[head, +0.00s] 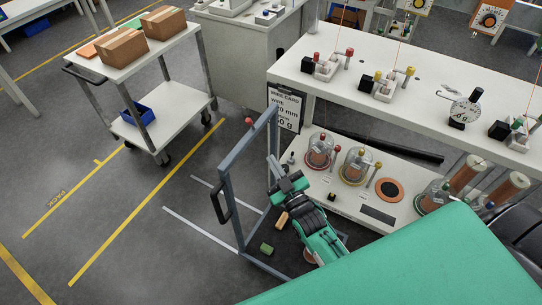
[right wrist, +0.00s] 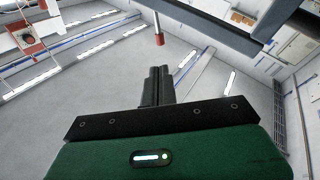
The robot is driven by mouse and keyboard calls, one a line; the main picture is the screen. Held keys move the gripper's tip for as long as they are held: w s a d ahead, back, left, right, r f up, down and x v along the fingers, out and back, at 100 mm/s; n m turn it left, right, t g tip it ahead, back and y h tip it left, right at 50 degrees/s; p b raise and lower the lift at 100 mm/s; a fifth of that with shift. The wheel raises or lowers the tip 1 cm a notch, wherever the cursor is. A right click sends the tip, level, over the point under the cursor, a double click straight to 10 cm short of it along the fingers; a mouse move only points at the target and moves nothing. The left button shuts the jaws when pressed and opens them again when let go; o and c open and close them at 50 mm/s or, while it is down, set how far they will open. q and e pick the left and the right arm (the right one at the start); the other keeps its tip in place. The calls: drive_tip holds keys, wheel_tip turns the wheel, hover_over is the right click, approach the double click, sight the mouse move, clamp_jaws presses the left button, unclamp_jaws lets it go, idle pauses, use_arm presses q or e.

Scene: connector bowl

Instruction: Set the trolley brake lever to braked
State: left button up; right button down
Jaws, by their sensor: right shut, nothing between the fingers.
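A lever with a red knob (head: 249,121) stands by the top bar of a blue-grey frame (head: 228,180). The red knob also shows in the right wrist view (right wrist: 159,39), on a thin rod near a grey bar. I cannot tell where the lever is mounted or which setting it is in. My right gripper (head: 272,162) is shut and empty, below and to the right of the knob, apart from it. In the right wrist view its fingers (right wrist: 158,82) are together, below the knob. My left gripper is not in view.
The frame has a black handle (head: 220,206). A green block (head: 267,249) and a tan block (head: 281,220) lie low beside my arm. A white cart (head: 165,120) with cardboard boxes stands at the left. A white bench (head: 430,95) with instruments is at the right.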

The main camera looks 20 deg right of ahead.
drive_tip(key=p, duration=0.3)
approach(251, 123)
drive_tip(key=x, duration=0.5)
drive_tip(key=shift+a+r, duration=0.1)
drive_tip(key=shift+a, duration=0.05)
drive_tip(key=shift+f+x, duration=0.2)
drive_tip(key=shift+x, duration=0.65)
drive_tip(key=shift+r, duration=0.15)
drive_tip(key=shift+w+m+p, duration=0.1)
drive_tip(key=shift+m+p, duration=0.3)
drive_tip(key=shift+p, duration=0.2)
